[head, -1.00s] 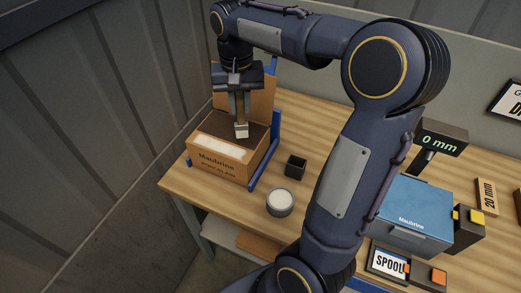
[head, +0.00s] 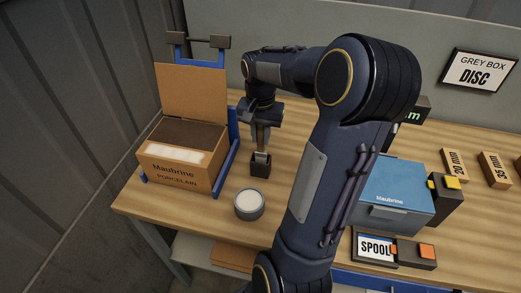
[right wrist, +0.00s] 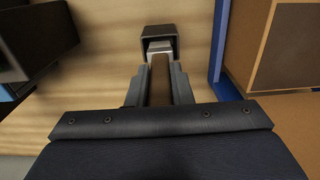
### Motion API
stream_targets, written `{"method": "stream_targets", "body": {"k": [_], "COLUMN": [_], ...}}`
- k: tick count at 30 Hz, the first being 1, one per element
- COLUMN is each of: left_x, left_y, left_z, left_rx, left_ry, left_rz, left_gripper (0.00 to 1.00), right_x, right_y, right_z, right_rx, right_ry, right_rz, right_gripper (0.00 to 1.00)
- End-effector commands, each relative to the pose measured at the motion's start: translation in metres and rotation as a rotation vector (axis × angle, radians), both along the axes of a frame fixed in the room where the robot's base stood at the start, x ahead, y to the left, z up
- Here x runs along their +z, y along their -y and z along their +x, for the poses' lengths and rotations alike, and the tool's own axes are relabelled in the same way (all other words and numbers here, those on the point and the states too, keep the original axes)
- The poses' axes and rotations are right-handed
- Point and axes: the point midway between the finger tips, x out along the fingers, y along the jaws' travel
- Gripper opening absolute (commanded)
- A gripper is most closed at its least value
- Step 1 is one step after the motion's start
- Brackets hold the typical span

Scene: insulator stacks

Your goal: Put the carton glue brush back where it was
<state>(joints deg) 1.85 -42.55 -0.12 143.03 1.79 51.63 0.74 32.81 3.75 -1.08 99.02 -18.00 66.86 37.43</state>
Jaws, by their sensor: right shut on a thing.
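The carton glue brush (head: 261,143) has a brown handle and a pale head. My right gripper (head: 262,127) is shut on its handle and points down, with the brush upright. The brush head is at the mouth of a small dark square holder (head: 260,169) on the table. In the right wrist view the brush (right wrist: 160,75) lies between the fingers (right wrist: 157,85), its head at or in the opening of the dark holder (right wrist: 173,31). How deep it sits is hard to tell. My left gripper is not in view.
An open brown carton (head: 180,178) with a white glue strip stands left of the holder in a blue frame (head: 226,168). A round pot with a white top (head: 249,204) stands in front. A blue box (head: 395,190) is at the right.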

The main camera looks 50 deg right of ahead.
Motion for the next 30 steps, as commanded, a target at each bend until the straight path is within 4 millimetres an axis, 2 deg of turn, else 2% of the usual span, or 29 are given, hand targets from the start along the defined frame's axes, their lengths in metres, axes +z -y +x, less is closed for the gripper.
{"method": "stream_targets", "body": {"k": [10,23,24,28,30], "left_x": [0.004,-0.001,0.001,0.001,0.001], "left_y": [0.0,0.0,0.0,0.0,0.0], "left_z": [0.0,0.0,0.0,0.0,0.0], "left_rx": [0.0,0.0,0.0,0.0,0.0], "left_ry": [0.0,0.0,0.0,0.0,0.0], "left_rz": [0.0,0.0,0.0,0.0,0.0], "left_gripper": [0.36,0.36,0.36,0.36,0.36], "right_x": [-0.04,-0.049,-0.047,-0.047,-0.047], "right_y": [0.0,0.0,0.0,0.0,0.0], "right_z": [0.0,0.0,0.001,0.0,0.0], "right_rx": [0.0,0.001,0.001,0.001,0.001], "right_ry": [0.0,0.001,0.001,0.001,0.001], "right_rz": [0.001,0.0,0.0,0.0,0.0], "right_gripper": [0.0,0.0,0.25,0.41,0.41]}}
